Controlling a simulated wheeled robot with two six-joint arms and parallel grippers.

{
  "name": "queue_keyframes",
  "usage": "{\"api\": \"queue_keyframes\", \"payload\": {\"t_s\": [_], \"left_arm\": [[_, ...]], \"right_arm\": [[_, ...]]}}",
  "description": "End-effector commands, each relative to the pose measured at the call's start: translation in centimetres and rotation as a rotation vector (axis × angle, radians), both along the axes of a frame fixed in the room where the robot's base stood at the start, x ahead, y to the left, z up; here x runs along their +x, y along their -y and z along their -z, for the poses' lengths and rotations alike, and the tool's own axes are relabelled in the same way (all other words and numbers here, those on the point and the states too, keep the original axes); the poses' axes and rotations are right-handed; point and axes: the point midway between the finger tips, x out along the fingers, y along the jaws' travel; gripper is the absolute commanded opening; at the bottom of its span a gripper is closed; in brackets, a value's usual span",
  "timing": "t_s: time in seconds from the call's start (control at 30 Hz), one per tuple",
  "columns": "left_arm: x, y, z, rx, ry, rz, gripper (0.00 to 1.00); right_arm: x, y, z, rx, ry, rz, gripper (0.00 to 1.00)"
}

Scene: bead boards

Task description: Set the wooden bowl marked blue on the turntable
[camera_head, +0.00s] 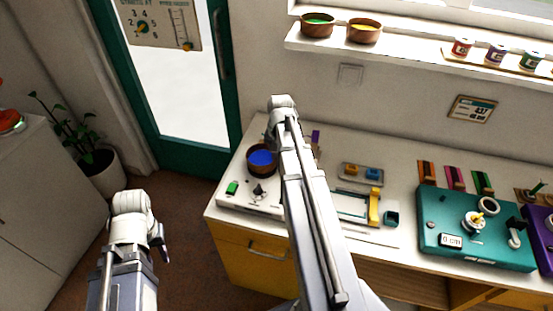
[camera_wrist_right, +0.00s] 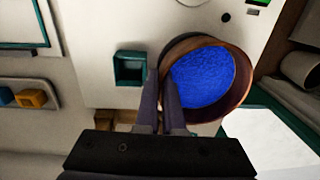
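The wooden bowl marked blue (camera_head: 262,170) holds blue beads at the back left of the white counter unit. In the right wrist view the bowl (camera_wrist_right: 240,92) is close up. My right gripper (camera_wrist_right: 163,88) has one finger inside the bowl and one outside, closed on its near wall. In the head view my right arm hides this gripper. I cannot make out a turntable; the bowl hides what is under it, and I cannot tell if it touches the surface. My left gripper (camera_head: 162,244) hangs off the counter's left side, seen edge-on.
The white unit has a green button (camera_head: 232,188) and a black knob (camera_head: 258,191). A teal square cup (camera_wrist_right: 130,68) is beside the bowl. A small tray (camera_head: 346,178) and a teal box (camera_head: 430,240) are to the right. Two other bowls stand on the shelf (camera_head: 400,46).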

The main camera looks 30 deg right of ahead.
Motion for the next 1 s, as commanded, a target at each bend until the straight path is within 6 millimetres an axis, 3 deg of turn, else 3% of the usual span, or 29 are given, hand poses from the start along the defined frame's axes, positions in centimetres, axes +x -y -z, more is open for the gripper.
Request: {"api": "queue_keyframes", "payload": {"t_s": [0.23,0.3,0.53,1.0], "left_arm": [[-0.01,0.0,0.08,0.0,0.0,0.0,0.38],[-0.01,0.0,0.08,0.0,0.0,0.0,0.38],[0.0,0.0,0.09,0.0,0.0,0.0,0.38],[0.0,-0.01,0.05,0.0,0.0,0.0,0.38]], "right_arm": [[0.0,0.0,0.08,0.0,0.0,0.0,0.0],[0.0,0.0,0.08,0.0,0.0,0.0,0.13],[-0.03,0.03,0.09,-0.001,-0.001,0.0,0.39],[-0.22,0.14,0.05,-0.004,-0.005,0.002,0.4]]}}
